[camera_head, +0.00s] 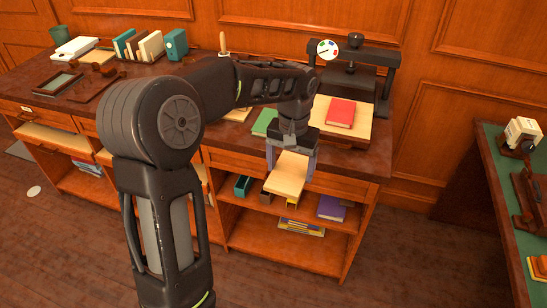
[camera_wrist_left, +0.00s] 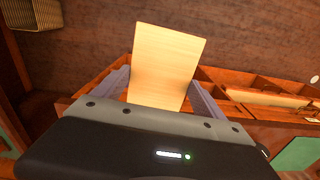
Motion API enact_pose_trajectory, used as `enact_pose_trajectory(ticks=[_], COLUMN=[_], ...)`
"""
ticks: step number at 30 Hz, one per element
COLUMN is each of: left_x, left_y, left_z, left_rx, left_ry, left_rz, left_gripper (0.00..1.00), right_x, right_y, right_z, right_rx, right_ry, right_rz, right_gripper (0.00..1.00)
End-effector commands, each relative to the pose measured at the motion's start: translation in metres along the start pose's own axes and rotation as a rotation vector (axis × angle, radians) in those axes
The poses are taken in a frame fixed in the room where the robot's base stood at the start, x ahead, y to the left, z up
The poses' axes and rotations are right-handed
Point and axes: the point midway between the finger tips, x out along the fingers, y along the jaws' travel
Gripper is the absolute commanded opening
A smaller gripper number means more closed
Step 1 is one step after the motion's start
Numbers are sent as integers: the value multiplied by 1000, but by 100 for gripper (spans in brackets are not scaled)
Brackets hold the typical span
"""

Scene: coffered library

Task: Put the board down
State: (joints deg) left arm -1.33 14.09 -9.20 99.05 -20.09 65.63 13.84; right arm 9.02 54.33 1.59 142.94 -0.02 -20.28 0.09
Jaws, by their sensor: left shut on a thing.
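A pale wooden board (camera_head: 288,174) is held by my left gripper (camera_head: 291,156), out in front of the long desk's front edge. In the left wrist view the board (camera_wrist_left: 166,65) sits between the two grey fingers of the gripper (camera_wrist_left: 160,92), tilted and extending away from the palm. In the head view the board hangs below the gripper, in front of the open shelves. I cannot see it resting on anything. My right gripper is not in view.
The desk top (camera_head: 232,138) holds a green book (camera_head: 264,122), a red book (camera_head: 340,112) on a pale board (camera_head: 357,127), and a dark press (camera_head: 352,65). The shelves below hold a purple book (camera_head: 331,208). A green-topped table (camera_head: 497,160) stands at right.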

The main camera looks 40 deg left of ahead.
Motion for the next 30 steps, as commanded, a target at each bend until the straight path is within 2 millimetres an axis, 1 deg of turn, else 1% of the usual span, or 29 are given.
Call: enact_pose_trajectory(ticks=[1, 5, 6, 8, 10, 13, 15, 18, 22, 30], left_x=[12, 42, 53, 70, 92, 127, 151, 176, 191, 193], left_y=[8, 27, 33, 43, 56, 77, 90, 104, 112, 114], left_z=[-3, -10, -11, -11, -10, -2, 7, 19, 28, 28], left_rx=[13, 42, 53, 72, 97, 139, 172, 207, 229, 232], left_ry=[-4, -3, -3, -4, -3, -5, -6, -5, -2, 0], left_rz=[-2, -5, -6, -7, -8, -6, -3, 3, 9, 11], left_gripper=[37, 37, 37, 37, 37, 37, 37, 37, 37, 37], right_x=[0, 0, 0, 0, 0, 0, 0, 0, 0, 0], right_y=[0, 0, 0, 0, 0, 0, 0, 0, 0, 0], right_z=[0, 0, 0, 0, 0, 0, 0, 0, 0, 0], right_rx=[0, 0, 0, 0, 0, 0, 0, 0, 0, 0], right_ry=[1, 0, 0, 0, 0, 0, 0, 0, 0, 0], right_rz=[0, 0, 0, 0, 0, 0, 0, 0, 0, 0], right_gripper=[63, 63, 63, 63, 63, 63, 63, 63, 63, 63])
